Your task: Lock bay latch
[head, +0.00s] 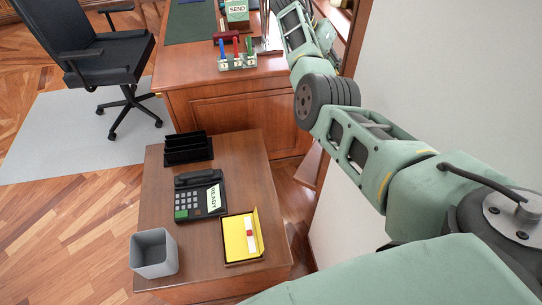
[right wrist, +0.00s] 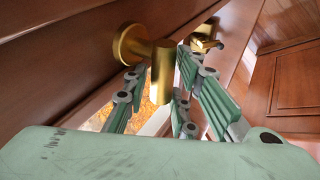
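A brass latch with a round base (right wrist: 131,44) and a thick cylindrical handle (right wrist: 162,75) is fixed to a dark wooden panel in the right wrist view. My right gripper (right wrist: 158,82) has its fingers spread to either side of the handle. The right-hand finger is close to the handle, and a gap shows on the left; I cannot tell whether either touches. A smaller brass fitting (right wrist: 204,40) shows behind the right-hand finger. In the head view my right arm reaches to the top, and the latch is not discernible there. My left gripper is out of view.
A small wooden side table (head: 173,238) holds a phone (head: 190,199), a yellow folder (head: 236,240), a black tray (head: 187,149) and a grey bin (head: 153,253). A desk (head: 238,113) stands behind, with a black chair (head: 90,60) at left. A pale wall (head: 440,70) is at right.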

